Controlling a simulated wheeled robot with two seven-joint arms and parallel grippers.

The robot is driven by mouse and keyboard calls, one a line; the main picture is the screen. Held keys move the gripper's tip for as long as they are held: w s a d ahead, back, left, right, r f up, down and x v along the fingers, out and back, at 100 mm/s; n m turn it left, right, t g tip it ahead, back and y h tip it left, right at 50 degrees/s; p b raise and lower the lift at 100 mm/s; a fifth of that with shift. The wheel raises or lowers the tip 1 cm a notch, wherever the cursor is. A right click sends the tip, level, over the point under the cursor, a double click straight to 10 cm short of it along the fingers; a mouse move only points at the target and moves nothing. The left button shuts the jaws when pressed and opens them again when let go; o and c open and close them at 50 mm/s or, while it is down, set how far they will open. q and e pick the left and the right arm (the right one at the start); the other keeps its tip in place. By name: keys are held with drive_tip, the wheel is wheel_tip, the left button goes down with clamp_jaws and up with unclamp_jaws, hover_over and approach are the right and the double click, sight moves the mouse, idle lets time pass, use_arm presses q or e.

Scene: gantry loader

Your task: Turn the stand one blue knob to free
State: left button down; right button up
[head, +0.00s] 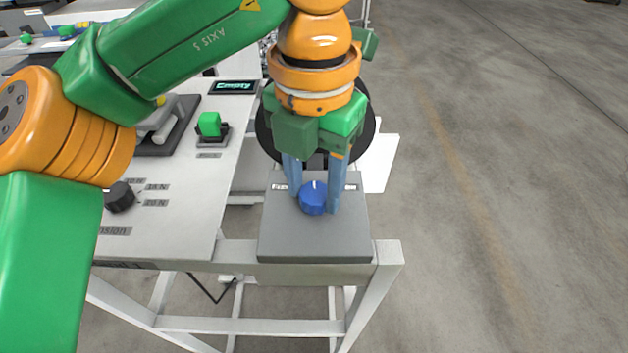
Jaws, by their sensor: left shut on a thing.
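The blue knob (312,199) stands on a grey block (312,243) at the end of the white bench frame. A white pointer mark on its top points roughly away from me. Small labels lie to the left and right behind the knob, partly covered by the fingers. My left gripper (314,196) reaches down from above with its blue fingers on either side of the knob and is shut on it. My right gripper is not in view.
To the left, the white panel (180,218) carries a black knob (120,196), a green switch (209,125) and a small display (233,87) reading "Empty". A black disc (369,125) sits behind the gripper. Open concrete floor lies to the right.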

sight(314, 192)
use_arm(q)
drive_tip(key=m, duration=0.5)
drive_tip(key=shift+m, duration=2.4)
drive_tip(key=shift+c, duration=1.7)
unclamp_jaws()
drive_tip(key=shift+w, duration=0.1)
wheel_tip(314, 192, up, 5)
drive_tip(key=shift+r, duration=0.2)
drive_tip(key=shift+d+r, duration=0.1)
drive_tip(key=shift+r, duration=0.8)
